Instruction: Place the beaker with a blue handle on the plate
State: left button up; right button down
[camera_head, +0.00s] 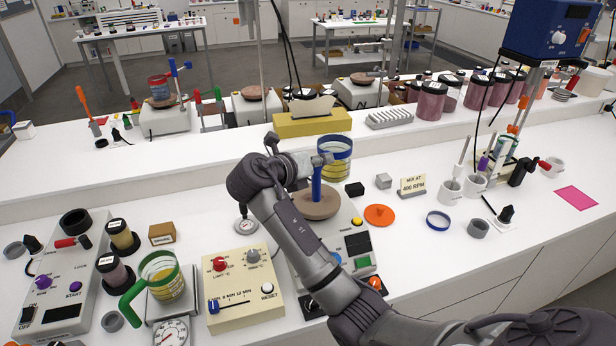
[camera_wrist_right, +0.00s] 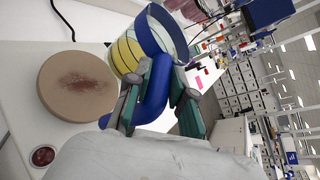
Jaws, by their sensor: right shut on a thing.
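The beaker (camera_head: 336,165) is clear with a blue rim band, a blue handle (camera_head: 317,186) and yellow contents. It also shows in the right wrist view (camera_wrist_right: 128,52). My right gripper (camera_head: 318,160) is shut on the blue handle, which lies between its two fingers in the right wrist view (camera_wrist_right: 158,82). The beaker looks about upright, just behind the round brown plate (camera_head: 313,207). The plate tops a white stirrer device and shows a dark reddish stain in the right wrist view (camera_wrist_right: 60,88). My arm hides part of the device. My left gripper is out of view.
A green-handled beaker (camera_head: 165,278) stands at the left. A beige control box (camera_head: 240,290) is left of the stirrer. An orange disc (camera_head: 379,215), a black block (camera_head: 354,189) and a sign (camera_head: 412,186) stand to the right. A yellow block (camera_head: 302,126) lies behind.

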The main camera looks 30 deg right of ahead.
jog(key=shift+w+a+f+p, duration=0.25)
jog(key=shift+w+f, duration=0.2)
jog(key=shift+f, duration=0.55)
jog(key=shift+w+a+f+p, duration=0.25)
jog(key=shift+w+f, duration=0.2)
jog(key=shift+f, duration=0.5)
jog(key=shift+w+a+f+p, duration=0.25)
jog(key=shift+w+f, duration=0.2)
jog(key=shift+f, duration=0.55)
jog(key=c, duration=1)
grip_release()
jog(key=shift+f, duration=0.1)
jog(key=b+v, duration=0.2)
jog(key=v, duration=1)
jog(key=shift+b, duration=0.3)
